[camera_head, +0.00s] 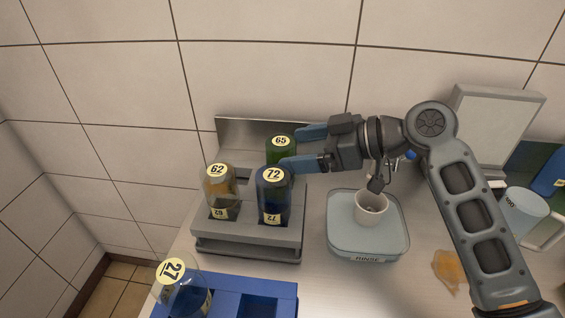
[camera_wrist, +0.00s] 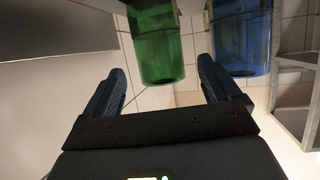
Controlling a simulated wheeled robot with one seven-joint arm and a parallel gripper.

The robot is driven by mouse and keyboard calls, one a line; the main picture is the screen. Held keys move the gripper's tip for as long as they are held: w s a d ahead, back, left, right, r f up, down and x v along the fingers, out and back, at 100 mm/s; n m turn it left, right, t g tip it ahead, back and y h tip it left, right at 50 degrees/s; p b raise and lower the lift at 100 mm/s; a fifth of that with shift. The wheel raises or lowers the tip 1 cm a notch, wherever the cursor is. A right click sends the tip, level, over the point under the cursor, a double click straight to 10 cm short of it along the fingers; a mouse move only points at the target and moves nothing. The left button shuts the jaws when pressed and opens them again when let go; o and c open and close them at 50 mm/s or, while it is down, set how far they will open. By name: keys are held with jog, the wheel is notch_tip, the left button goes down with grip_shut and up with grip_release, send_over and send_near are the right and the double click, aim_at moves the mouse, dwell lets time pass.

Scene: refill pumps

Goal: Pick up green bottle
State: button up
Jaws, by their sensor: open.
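The green bottle (camera_head: 281,151), with a round label 65 on top, stands at the back of a grey rack (camera_head: 247,241) in the head view, partly hidden behind the blue bottle. In the wrist view the green bottle (camera_wrist: 157,48) is ahead of the jaws, left of the blue bottle. My gripper (camera_head: 291,148) reaches in from the right with its two blue fingers apart. In the wrist view my gripper (camera_wrist: 165,82) is open, with nothing held between the fingers. Whether a finger touches a bottle is unclear.
The blue bottle (camera_head: 271,202), labelled 72, stands in front of the green one, close to a finger. An amber bottle (camera_head: 222,193), labelled 62, is at its left. A blue crate (camera_head: 287,291) with bottle 27 (camera_head: 190,296) is nearer. A white cup (camera_head: 370,209) stands on the RINSE tray (camera_head: 342,243).

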aim_at(279, 151)
jog(key=p+x, duration=0.1)
jog(key=x, duration=0.4)
jog(key=shift+c, duration=0.2)
jog(key=c, duration=1.1)
jog(key=shift+r, duration=0.1)
